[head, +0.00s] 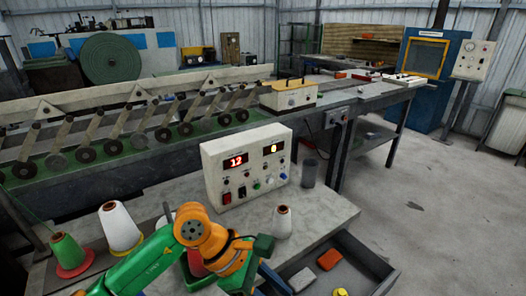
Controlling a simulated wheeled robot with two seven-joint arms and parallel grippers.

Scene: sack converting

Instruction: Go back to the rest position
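My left arm comes in from the lower left, green with orange joints, and bends over the front of the grey worktable (335,212). The dark end piece at its wrist, my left gripper (262,248), is over the table's front edge beside the open drawer (362,258). Its fingers cannot be made out, so I cannot tell whether it is open or shut. No held object can be made out. My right arm and gripper are out of view.
Open floor (440,215) lies right.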

